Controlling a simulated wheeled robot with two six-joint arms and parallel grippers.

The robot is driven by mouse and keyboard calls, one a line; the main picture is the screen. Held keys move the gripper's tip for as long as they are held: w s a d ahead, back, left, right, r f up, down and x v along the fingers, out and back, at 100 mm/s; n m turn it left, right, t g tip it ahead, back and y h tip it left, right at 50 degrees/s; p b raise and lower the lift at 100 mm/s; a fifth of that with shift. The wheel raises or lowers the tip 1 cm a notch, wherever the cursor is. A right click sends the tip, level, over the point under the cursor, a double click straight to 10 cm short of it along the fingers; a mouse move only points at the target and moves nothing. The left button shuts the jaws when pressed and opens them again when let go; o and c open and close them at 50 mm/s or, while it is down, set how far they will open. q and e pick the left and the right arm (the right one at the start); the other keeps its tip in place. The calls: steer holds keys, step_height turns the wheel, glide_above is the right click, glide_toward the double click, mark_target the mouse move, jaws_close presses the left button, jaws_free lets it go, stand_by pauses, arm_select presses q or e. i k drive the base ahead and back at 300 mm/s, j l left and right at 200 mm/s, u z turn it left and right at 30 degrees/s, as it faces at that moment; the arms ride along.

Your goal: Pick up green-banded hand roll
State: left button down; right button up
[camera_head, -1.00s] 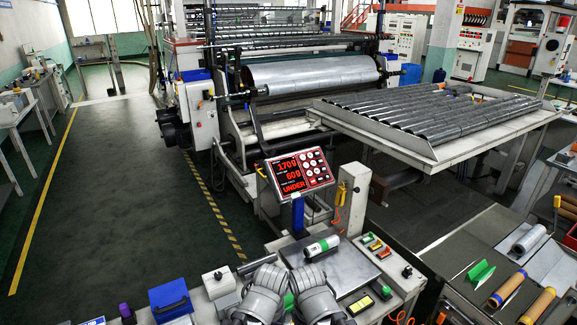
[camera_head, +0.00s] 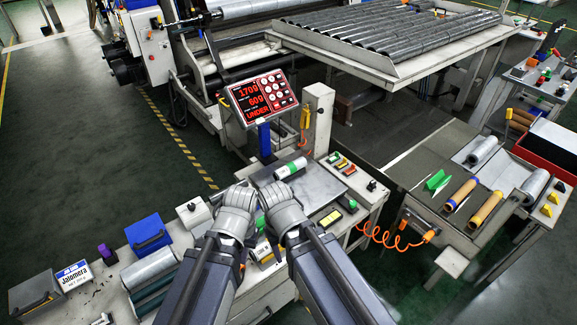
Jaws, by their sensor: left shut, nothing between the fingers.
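The green-banded hand roll (camera_head: 290,168), white and grey with a green band, lies on the flat plate of the scale (camera_head: 325,186), near its back left edge. My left gripper (camera_head: 241,190) is at the front left of the scale, left of the roll and apart from it; it is shut and empty. My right gripper (camera_head: 278,192) is beside it, just in front of the roll in the picture. Its fingertips are hidden behind the grey wrist, so its opening does not show. Part of another roll with a green end shows between my arms.
A red-lit display (camera_head: 262,97) on a blue post stands behind the scale. A blue box (camera_head: 149,233) and large rolls lie on the left of the bench. A side table (camera_head: 420,200) at right holds brown-and-yellow rolls and a green bracket. A coiled orange cable hangs between.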

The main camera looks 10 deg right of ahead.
mark_target(290, 168)
steer(key=i+l, duration=0.25)
steer(key=l, duration=0.15)
steer(key=i+l, duration=0.25)
steer(key=l, duration=0.2)
steer(key=i+l, duration=0.25)
steer(key=l, duration=0.15)
steer(key=i+l, duration=0.25)
steer(key=l, duration=0.2)
steer(key=u, duration=1.45)
